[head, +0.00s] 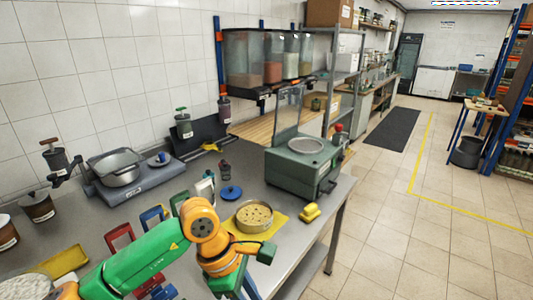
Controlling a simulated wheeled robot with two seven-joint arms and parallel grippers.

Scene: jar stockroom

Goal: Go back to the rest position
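My green and orange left arm (150,262) comes in from the lower left and reaches over the front of the grey workbench (285,215). Its wrist end (222,265) points down near the bottom edge of the head view. The fingertips of my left gripper cannot be made out, so its opening and any hold are hidden. A round tin with pale contents (255,216) stands on a yellow mat (284,222), just beyond the wrist. My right gripper is not in view.
A green machine with a round plate (303,165) stands at the bench's right end, with a yellow object (310,212) before it. A blue lid (231,192), a scale with a pan (120,170) and coloured frames (118,237) are nearby.

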